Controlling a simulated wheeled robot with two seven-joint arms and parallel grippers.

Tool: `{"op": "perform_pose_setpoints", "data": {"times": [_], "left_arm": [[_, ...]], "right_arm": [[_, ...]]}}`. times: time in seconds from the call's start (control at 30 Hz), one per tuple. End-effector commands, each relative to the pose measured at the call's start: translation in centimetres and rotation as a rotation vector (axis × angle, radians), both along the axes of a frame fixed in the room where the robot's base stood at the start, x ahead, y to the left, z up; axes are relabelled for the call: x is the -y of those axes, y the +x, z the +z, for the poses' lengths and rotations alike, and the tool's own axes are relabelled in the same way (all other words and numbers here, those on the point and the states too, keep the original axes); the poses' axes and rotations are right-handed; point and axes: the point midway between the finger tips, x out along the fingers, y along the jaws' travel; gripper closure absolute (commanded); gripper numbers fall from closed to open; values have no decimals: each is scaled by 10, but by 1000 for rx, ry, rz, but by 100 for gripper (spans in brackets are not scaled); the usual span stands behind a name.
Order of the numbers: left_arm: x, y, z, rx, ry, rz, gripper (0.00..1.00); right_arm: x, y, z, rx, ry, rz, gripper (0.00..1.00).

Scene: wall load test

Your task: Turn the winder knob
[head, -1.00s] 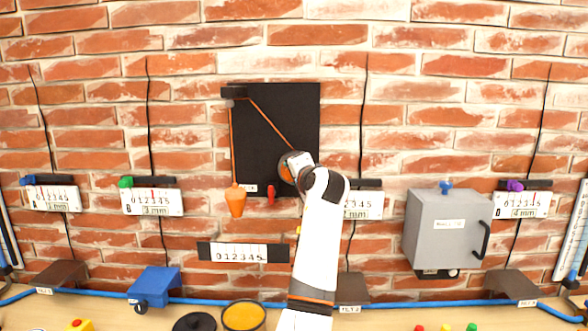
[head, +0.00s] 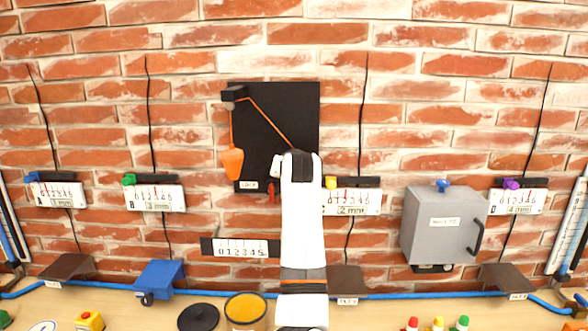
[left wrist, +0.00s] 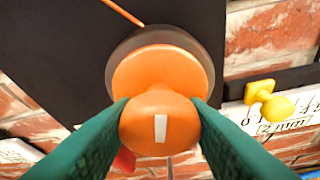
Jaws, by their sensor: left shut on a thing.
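In the left wrist view, the orange winder knob (left wrist: 150,115) with a white mark sits in front of an orange disc (left wrist: 160,72) with a dark rim. My left gripper (left wrist: 161,108) is shut on the knob, one green finger on each side. In the head view, my left arm hides the winder. The orange weight (head: 232,163) hangs on a cord from the bracket (head: 235,94) at the upper left of the black board (head: 275,125). The cord (head: 270,120) slants down to the hidden winder. A red lever (head: 271,192) is beside the "LOCK" label. My right gripper is not in view.
A yellow knob (left wrist: 265,95) on a numbered scale is close right of the winder. A numbered strip (head: 240,248) is below the board. A grey box (head: 440,228) hangs at right. A yellow-topped tub (head: 245,308) and a black disc (head: 199,317) are on the bench.

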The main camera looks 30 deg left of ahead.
Motion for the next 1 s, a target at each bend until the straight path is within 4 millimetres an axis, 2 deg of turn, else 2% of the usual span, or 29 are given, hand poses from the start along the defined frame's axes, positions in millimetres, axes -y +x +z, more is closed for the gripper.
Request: {"op": "perform_pose_setpoints", "data": {"times": [0.4, 1.0], "left_arm": [[1, 0, -2, 115, -199, -1, 83], [1, 0, -3, 138, -239, -1, 83]], "right_arm": [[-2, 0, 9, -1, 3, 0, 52], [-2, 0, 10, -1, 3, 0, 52]]}}
